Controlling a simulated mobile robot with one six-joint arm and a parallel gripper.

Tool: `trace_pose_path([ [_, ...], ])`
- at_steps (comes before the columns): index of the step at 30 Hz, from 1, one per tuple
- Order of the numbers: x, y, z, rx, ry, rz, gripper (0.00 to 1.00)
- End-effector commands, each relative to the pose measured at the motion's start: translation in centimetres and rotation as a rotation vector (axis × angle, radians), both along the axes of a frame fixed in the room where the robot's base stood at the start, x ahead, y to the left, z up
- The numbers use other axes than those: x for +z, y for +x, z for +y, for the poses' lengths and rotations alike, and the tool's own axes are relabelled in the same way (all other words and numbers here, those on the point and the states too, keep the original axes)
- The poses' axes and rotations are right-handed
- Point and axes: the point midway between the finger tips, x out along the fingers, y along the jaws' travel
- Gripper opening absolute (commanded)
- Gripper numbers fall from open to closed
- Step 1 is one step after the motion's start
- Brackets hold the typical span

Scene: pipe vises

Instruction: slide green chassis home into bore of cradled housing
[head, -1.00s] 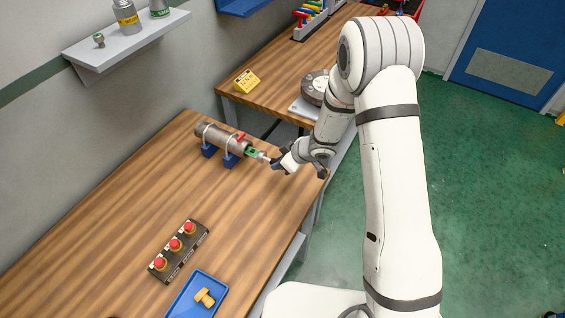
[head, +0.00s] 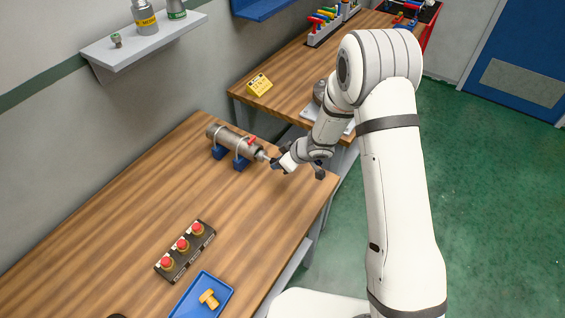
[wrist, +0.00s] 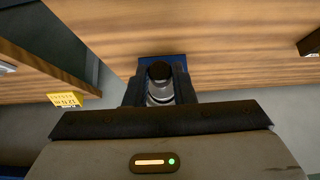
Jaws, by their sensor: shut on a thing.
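The housing (head: 222,136) is a grey metal cylinder lying level in two blue cradles with clamps, a small red part on top near its right end. My gripper (head: 275,163) is at that right end, shut on the pale grey end piece of the chassis (head: 262,156). No clear green of the chassis shows now; its body appears to be inside the bore. In the wrist view my gripper (wrist: 159,92) has a grey round stem with a black cap (wrist: 160,72) between its fingers. The bore's mouth is too small to judge exactly.
A panel with red buttons (head: 184,250) and a blue tray (head: 226,284) holding a yellow-orange piece (head: 209,299) lie nearer on the wooden bench (head: 130,215). A yellow box (head: 259,85) stands on the far bench. The bench between housing and panel is clear.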

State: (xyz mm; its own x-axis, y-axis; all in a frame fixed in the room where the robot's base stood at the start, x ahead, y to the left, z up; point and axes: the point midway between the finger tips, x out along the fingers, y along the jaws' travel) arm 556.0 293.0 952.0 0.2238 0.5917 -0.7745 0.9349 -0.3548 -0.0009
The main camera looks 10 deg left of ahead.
Motion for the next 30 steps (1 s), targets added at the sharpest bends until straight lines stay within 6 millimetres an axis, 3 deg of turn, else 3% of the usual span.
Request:
trace_pose_path([
  [17,0.0,0.1,0.2,-0.001,0.003,-0.002,0.01],
  [30,0.0,0.7,1.8,0.001,0.003,-0.003,0.01],
])
